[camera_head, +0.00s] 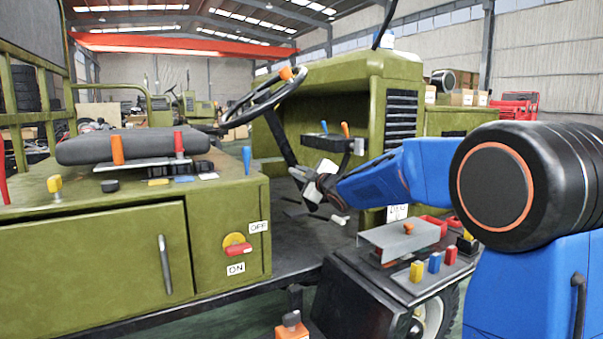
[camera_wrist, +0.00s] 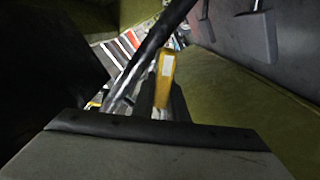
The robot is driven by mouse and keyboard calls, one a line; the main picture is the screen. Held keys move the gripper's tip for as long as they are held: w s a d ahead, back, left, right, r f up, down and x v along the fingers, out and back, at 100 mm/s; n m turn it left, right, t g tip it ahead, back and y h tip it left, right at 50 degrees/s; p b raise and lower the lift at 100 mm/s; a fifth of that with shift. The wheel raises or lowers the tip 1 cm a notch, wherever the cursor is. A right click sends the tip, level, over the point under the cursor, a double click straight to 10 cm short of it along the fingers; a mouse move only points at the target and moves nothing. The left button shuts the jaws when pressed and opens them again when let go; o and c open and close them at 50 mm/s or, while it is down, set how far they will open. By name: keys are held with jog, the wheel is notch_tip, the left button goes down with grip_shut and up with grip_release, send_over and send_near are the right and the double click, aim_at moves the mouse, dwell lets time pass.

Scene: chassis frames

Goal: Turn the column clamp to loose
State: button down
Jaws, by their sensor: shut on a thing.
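The steering column (camera_head: 281,137) runs down from the steering wheel (camera_head: 262,98) of the green vehicle. My gripper (camera_head: 312,190) is at the lower part of this column, at the end of my blue arm. In the wrist view, my gripper (camera_wrist: 160,105) is shut on a yellow lever (camera_wrist: 166,68) with a pale label, which looks like the column clamp. The dark column (camera_wrist: 150,52) passes diagonally close beside the lever. The lever's lower part is hidden between the fingers. In the head view my gripper hides the clamp, and its setting cannot be read.
A small panel with orange and blue levers (camera_head: 345,130) stands just above my gripper. The seat (camera_head: 140,145) and a side box with an ON/OFF switch (camera_head: 236,245) are at the left. A tray with several coloured blocks (camera_head: 430,272) lies below my arm.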

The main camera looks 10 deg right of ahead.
jog(key=shift+s+a+f+n, duration=0.1)
jog(key=shift+f+n, duration=0.2)
jog(key=shift+n, duration=0.85)
jog(key=shift+w+a+f+n, duration=0.1)
jog(key=shift+f+n, duration=0.2)
jog(key=shift+n, duration=0.9)
jog(key=shift+s+a+f+n, duration=0.1)
jog(key=shift+f+n, duration=0.2)
jog(key=shift+n, duration=0.85)
jog(key=c, duration=1.8)
grip_release()
jog(key=shift+o, duration=0.2)
jog(key=v, duration=1.7)
jog(key=shift+s, duration=0.2)
jog(key=shift+d, duration=0.1)
